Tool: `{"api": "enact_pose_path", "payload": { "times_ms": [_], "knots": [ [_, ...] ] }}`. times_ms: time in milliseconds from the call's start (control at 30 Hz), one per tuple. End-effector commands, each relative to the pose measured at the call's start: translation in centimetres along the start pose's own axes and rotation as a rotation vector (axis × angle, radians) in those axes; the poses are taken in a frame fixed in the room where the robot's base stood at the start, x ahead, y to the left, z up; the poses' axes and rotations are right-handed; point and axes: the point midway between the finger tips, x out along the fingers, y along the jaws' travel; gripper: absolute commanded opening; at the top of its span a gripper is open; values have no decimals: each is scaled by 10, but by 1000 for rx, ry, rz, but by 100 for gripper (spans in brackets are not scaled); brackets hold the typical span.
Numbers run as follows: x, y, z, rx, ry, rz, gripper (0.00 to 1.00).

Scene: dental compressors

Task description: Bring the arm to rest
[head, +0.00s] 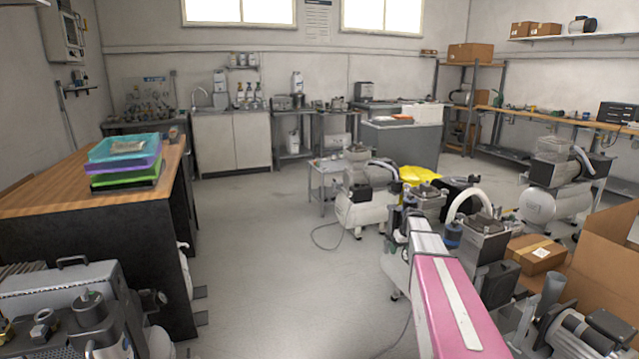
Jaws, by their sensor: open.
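My arm shows in the head view as a long pink link (452,300) with a pale stripe. It reaches from the bottom edge forward to a grey end part (425,238), among the compressors at the right of centre. I cannot make out my gripper or its fingertips beyond that end. No held object shows.
Compressors with white tanks (370,213) stand around the arm's far end, and an open cardboard box (606,262) is at right. A wood-topped bench (60,197) with stacked coloured trays (124,150) stands at left. The floor (265,255) between is clear.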

Motion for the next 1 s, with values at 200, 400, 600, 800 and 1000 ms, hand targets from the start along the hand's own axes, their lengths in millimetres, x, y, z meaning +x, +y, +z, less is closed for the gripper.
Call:
{"api": "enact_pose_path", "payload": {
  "times_ms": [200, 400, 600, 800, 1000],
  "knots": [
    [-6, -114, 112, 85, -96, 12, 70],
    [-22, -193, 209, 163, -177, 46, 70],
    [-36, -236, 272, 218, -225, 80, 70],
    [-40, -245, 287, 237, -239, 93, 70],
    [-40, -245, 287, 237, -239, 93, 70]
  ]
}}
